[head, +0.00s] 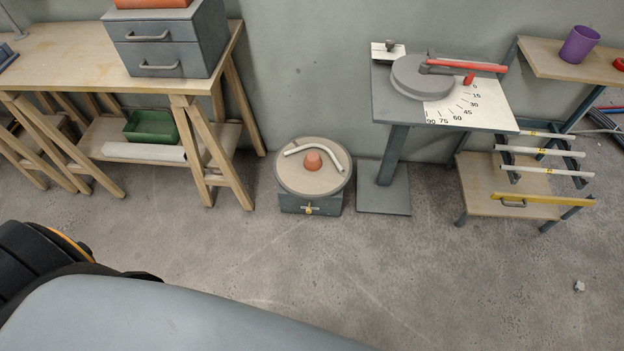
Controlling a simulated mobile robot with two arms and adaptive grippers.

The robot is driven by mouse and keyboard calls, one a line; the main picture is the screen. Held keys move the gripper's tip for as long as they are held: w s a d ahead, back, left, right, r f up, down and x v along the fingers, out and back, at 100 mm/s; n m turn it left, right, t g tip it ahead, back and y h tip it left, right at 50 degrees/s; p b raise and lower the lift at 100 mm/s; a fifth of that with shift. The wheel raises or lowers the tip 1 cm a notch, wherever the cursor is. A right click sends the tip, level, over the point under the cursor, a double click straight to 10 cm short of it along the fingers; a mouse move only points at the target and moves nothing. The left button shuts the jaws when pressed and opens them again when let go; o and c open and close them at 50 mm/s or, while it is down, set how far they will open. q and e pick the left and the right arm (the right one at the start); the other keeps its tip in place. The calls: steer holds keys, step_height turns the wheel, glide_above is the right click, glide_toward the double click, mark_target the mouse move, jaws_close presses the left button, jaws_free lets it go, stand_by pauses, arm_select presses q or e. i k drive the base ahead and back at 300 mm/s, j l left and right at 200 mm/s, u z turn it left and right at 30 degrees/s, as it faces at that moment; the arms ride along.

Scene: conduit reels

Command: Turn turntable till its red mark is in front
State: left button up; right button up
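The turntable (294,178) is a round tan disc with a grey rim on a low grey box, standing on the floor against the wall. A bent white conduit (335,150) lies in an arc on the far part of the disc. A small orange-red tapered piece (313,160) stands near the middle. A brass-coloured fitting (309,209) is on the front of the box. I cannot make out a separate red mark on the disc or its rim. Neither of my grippers is in view.
Left is a wooden trestle bench (60,52) with a grey drawer unit (165,50). Right of the turntable stands a pedestal bender with a red handle (465,65) and angle scale. A rack with white tubes (540,152) is farther right. The floor in front (330,260) is clear.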

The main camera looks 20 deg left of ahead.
mark_target(311, 173)
steer(key=u, duration=0.7)
steer(key=j+z, duration=0.15)
steer(key=j, duration=0.25)
